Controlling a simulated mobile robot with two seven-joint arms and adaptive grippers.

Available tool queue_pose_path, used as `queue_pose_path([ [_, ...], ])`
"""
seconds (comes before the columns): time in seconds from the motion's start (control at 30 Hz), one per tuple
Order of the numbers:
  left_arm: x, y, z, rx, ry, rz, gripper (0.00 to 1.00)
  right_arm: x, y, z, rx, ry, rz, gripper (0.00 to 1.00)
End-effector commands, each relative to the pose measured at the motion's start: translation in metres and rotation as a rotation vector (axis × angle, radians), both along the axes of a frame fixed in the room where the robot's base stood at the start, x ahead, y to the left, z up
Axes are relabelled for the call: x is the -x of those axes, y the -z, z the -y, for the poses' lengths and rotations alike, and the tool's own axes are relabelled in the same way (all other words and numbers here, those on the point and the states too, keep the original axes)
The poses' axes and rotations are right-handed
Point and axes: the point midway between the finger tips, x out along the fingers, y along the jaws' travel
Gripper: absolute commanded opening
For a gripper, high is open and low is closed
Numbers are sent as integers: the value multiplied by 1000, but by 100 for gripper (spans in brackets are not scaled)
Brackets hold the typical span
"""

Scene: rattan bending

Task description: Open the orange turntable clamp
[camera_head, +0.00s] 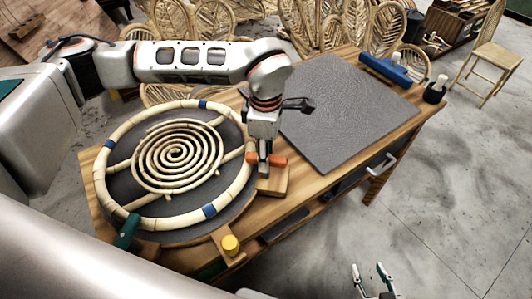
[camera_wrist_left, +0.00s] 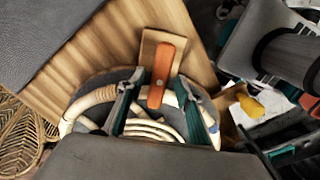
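The orange turntable clamp (camera_head: 280,161) sits on a small wooden block at the right edge of the round dark turntable (camera_head: 232,142). In the left wrist view the clamp's orange lever (camera_wrist_left: 161,72) lies between my left gripper's fingertips. My left gripper (camera_head: 264,170) points down over the clamp and partly hides it. Its teal-lined fingers (camera_wrist_left: 160,84) are apart, one on each side of the lever; whether either touches it I cannot tell. My right gripper (camera_head: 369,268) is open and empty at the bottom of the head view, over the floor.
A rattan ring (camera_head: 104,183) and a rattan spiral (camera_head: 178,155) lie on the turntable. A yellow knob (camera_head: 230,245) and a teal clamp (camera_head: 127,231) are at its front edge. A grey mat (camera_head: 345,110) covers the bench's right side, with a blue tool (camera_head: 386,69) behind it.

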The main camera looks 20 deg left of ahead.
Motion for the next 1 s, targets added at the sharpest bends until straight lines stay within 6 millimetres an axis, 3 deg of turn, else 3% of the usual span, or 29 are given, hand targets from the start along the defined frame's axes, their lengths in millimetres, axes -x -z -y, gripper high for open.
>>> queue_pose_path([
  [0.3, 0, 3, 0, 0, 0, 0, 32, -3, -4, 0, -1, 1, 8, 40],
  [0.43, 0, 2, 0, 0, 0, 0, 0, -2, -3, 0, -1, 1, 7, 40],
  [0.77, 0, 2, 0, 0, -18, 0, 0, 0, 1, 1, 1, 1, -1, 40],
  [1.0, 0, 2, 0, 1, -125, 1, 0, 0, 3, 1, 1, 1, -2, 40],
])
